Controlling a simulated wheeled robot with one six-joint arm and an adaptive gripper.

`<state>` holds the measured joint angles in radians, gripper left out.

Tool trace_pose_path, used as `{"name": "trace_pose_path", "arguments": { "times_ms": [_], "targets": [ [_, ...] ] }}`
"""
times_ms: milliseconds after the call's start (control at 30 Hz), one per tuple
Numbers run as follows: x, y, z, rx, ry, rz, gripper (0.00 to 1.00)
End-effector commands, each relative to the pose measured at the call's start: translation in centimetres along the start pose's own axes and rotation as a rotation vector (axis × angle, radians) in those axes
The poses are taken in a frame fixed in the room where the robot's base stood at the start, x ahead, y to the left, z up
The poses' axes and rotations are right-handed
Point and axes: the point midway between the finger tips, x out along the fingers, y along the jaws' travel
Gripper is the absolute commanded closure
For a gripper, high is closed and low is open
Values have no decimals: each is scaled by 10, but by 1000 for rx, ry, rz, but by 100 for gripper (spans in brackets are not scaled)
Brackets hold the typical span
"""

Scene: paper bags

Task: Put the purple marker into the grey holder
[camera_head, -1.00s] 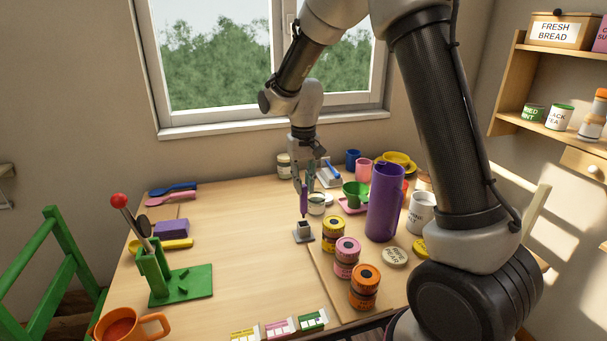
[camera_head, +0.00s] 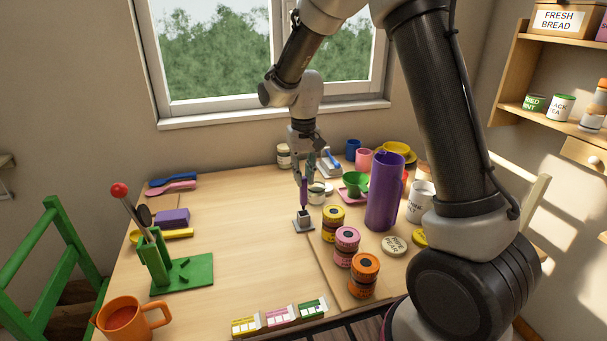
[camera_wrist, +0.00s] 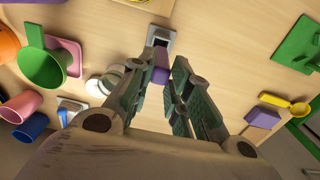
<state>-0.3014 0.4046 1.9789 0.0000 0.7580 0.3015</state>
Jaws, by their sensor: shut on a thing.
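The purple marker (camera_head: 304,192) stands upright, gripped by my gripper (camera_head: 304,178) around its upper part. The small grey holder (camera_head: 303,226) sits on the table directly below it. The marker's lower end is at the holder's dark opening; I cannot tell how far inside it is. In the wrist view, the marker (camera_wrist: 160,74) lies between my gripper's fingers (camera_wrist: 161,70) and points at the holder (camera_wrist: 167,33), whose opening it partly covers.
A yellow-lidded jar (camera_head: 333,217) stands just right of the holder, with a tall purple container (camera_head: 384,195) beyond. A white jar (camera_head: 316,193) is close behind. The table left of the holder is clear up to the green stand (camera_head: 182,274).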

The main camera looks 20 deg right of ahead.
Motion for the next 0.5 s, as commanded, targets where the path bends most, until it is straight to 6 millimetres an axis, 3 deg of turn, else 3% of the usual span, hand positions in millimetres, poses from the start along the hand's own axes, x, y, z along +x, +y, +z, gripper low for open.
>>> {"name": "trace_pose_path", "arguments": {
  "times_ms": [500],
  "targets": [
    [9, 0, 0, 0, -1, 0, 100]
  ]
}}
